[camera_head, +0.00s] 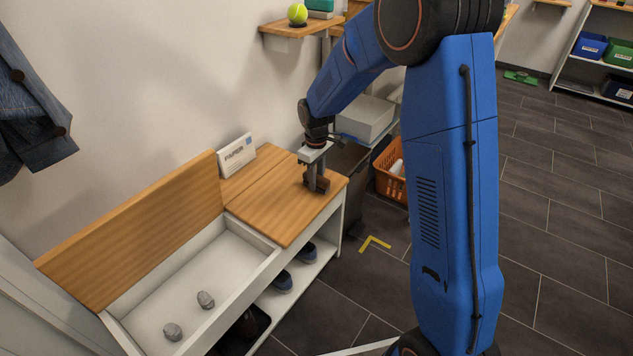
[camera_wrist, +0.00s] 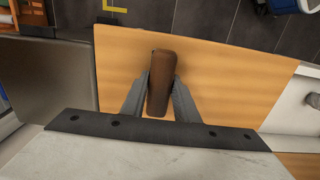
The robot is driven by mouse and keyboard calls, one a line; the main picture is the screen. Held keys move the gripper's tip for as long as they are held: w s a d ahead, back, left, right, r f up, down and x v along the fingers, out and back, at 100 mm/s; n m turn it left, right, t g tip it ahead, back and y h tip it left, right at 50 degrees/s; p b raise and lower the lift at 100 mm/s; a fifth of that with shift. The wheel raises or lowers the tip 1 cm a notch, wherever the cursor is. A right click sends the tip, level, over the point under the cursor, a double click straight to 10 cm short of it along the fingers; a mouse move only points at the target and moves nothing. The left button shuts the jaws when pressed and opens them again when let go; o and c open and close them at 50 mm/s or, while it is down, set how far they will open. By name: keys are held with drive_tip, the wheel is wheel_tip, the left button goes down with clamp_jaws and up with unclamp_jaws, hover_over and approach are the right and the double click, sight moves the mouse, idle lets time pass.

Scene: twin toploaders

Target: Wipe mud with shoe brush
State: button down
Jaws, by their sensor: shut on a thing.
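My gripper (camera_head: 316,174) is over the closed wooden lid (camera_head: 278,205) at the right end of the bench. It is shut on a brown shoe brush (camera_wrist: 162,82), one finger on each side, as the wrist view shows. The brush is at or just above the lid; I cannot tell if it touches. The brush also shows in the head view (camera_head: 320,185), partly hidden by the fingers. I see no mud on the visible part of the lid.
The left wooden lid (camera_head: 140,232) stands open over a white compartment (camera_head: 235,258) with two grey lumps (camera_head: 206,299). A white card (camera_head: 237,155) stands at the lid's back. Dark shoes (camera_head: 283,281) sit below. An orange basket (camera_head: 389,182) stands right of the bench.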

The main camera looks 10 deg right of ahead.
drive_tip(key=shift+r, duration=4)
drive_tip(key=shift+s, duration=0.1)
